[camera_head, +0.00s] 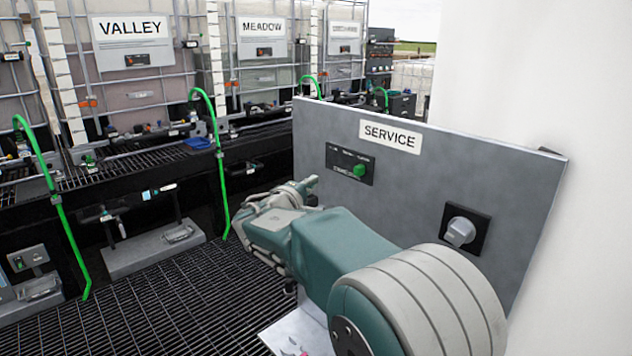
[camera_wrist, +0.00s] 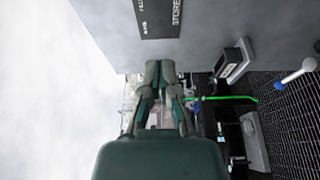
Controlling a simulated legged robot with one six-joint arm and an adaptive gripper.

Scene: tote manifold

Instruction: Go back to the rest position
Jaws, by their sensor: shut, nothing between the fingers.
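My gripper (camera_wrist: 160,72) shows in the wrist view with its two fingers closed together and nothing between them. It is in the free air close to the grey SERVICE panel (camera_head: 480,185), which also fills the top of the wrist view (camera_wrist: 225,25). In the head view my arm reaches from the lower right across the front of this panel. The fingertips are small and hard to make out there.
The panel carries a dark switch plate (camera_head: 349,164) with a green knob and a grey rotary knob (camera_head: 460,231). Caged totes stand behind, labelled VALLEY (camera_head: 130,27) and MEADOW (camera_head: 262,26). Green hoses (camera_head: 222,165) hang before them. Dark grating (camera_head: 165,305) covers the floor.

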